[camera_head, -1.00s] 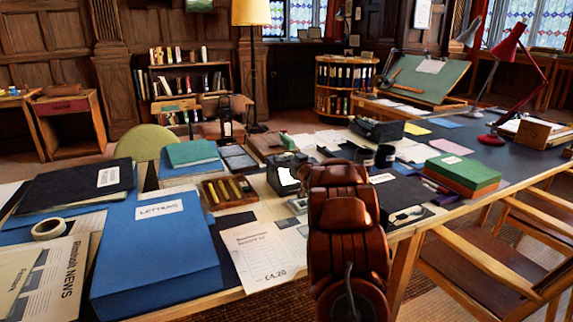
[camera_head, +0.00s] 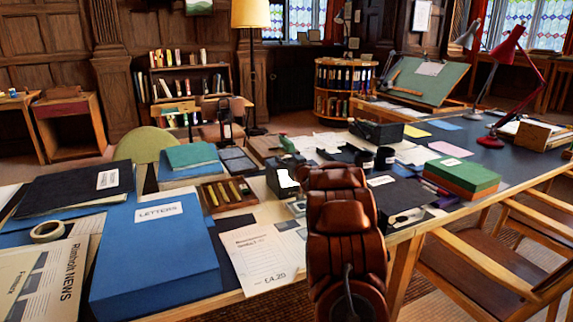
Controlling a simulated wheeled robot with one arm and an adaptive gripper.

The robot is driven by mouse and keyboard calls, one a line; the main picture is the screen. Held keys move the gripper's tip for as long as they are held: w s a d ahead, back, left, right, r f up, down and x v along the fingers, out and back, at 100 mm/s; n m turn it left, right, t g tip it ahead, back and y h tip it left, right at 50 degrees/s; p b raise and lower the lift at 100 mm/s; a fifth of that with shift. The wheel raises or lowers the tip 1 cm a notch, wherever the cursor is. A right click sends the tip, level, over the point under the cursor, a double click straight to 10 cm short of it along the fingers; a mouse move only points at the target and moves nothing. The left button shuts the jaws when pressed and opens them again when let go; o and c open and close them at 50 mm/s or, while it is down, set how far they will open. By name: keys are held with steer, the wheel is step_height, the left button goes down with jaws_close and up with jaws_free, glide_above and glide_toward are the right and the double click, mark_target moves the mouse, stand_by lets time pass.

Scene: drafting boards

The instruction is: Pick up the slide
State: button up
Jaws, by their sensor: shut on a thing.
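My reddish-brown arm rises from the bottom edge and reaches over the near side of the desk. Its links hide my gripper, so I see neither fingertips nor anything between them. I cannot make out the slide; it may be hidden behind the arm or too small to tell. A dark box with a bright white face (camera_head: 286,178) stands just left of the arm's far end. A wooden tray with several yellowish pieces (camera_head: 228,193) lies farther left.
A blue letters box (camera_head: 155,260) and a price sheet (camera_head: 258,262) lie left of the arm. A green and orange box (camera_head: 462,175) and a dark box (camera_head: 392,192) are to its right. Wooden chairs (camera_head: 490,250) stand at the right front. The desk is crowded.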

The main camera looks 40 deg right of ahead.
steer(key=shift+r, duration=0.1)
steer(key=shift+r+p, duration=0.5)
steer(key=shift+r, duration=1)
steer(key=shift+s+r, duration=0.15)
steer(key=shift+r, duration=0.15)
steer(key=w+a+r+v, duration=0.1)
steer(key=a+v, duration=0.2)
steer(key=v, duration=1.2)
steer(key=shift+s, duration=0.15)
steer(key=shift+a+r, duration=0.1)
steer(key=shift+r, duration=0.05)
